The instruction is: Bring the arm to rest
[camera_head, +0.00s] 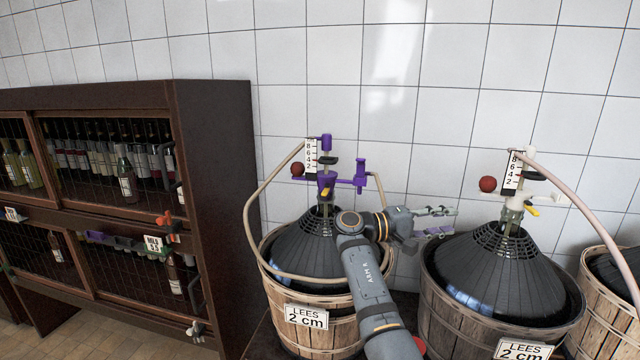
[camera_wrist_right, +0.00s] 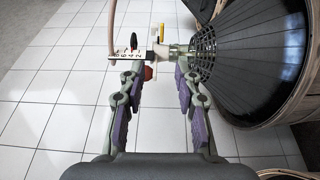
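My right arm (camera_head: 368,285) reaches up in front of the left demijohn (camera_head: 300,245), which sits in a wooden basket. My right gripper (camera_head: 450,221) is open and empty, pointing right, beside the neck of the right demijohn (camera_head: 490,275). In the right wrist view its fingers (camera_wrist_right: 158,80) are spread with purple pads. Beyond them show the right demijohn's pale neck fitting (camera_wrist_right: 165,52), its scale card, a yellow lever and a red ball (camera_wrist_right: 149,73). The fingertips look apart from the fitting, though depth is hard to judge. My left gripper is not in view.
A dark wooden bottle cabinet (camera_head: 215,200) stands at left. The left demijohn carries a purple fitting (camera_head: 345,181) and a hose (camera_head: 250,215). A pink hose (camera_head: 585,210) arcs from the right demijohn's fitting. Another basket (camera_head: 603,310) stands at far right. A tiled wall is behind.

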